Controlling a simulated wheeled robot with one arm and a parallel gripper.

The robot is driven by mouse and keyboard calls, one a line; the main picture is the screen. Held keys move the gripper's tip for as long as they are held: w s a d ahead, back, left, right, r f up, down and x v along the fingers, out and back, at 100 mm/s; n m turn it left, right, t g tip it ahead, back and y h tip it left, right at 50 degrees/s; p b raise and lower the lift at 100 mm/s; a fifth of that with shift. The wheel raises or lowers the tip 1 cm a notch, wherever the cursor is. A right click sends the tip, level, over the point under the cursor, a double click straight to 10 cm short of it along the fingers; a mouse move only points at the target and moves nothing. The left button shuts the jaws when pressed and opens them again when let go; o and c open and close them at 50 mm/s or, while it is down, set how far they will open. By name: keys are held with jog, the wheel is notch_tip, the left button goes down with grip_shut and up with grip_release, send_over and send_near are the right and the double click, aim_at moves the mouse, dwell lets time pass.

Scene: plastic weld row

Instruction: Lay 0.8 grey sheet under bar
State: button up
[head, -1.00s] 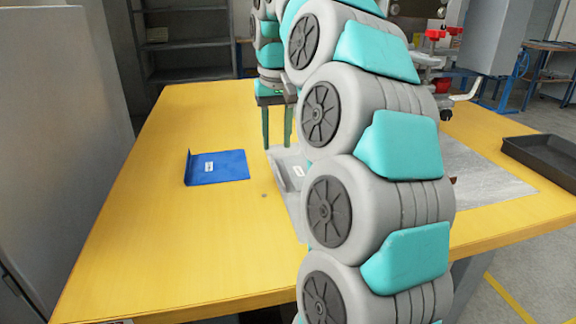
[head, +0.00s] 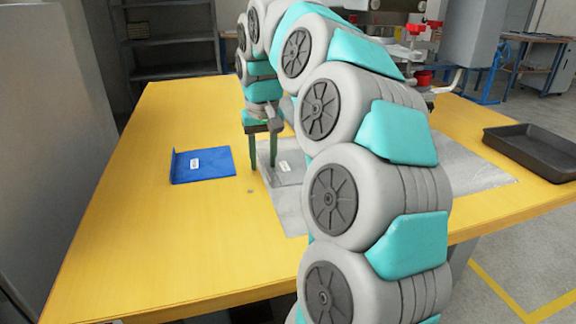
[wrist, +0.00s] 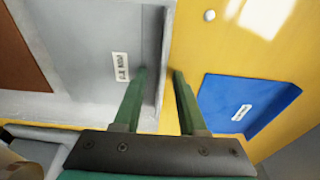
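The grey sheet (head: 290,178) with a white label lies on a pale grey plate on the table, partly hidden by my arm. In the wrist view the grey sheet (wrist: 95,60) has an upturned edge along its right side, and its label seems to read 0.8. My gripper (head: 263,163) is open above that edge. In the wrist view my gripper (wrist: 160,74) has one green finger on each side of the upturned edge, with gaps visible. I cannot make out the bar; my arm covers the middle of the plate.
A blue sheet (head: 203,165) with an upturned edge and a label lies left of the gripper. A black tray (head: 530,150) sits at the table's right. A machine with red knobs (head: 415,30) stands behind. The yellow table (head: 150,240) is clear at front left.

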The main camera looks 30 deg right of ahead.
grip_shut()
dwell(1.3)
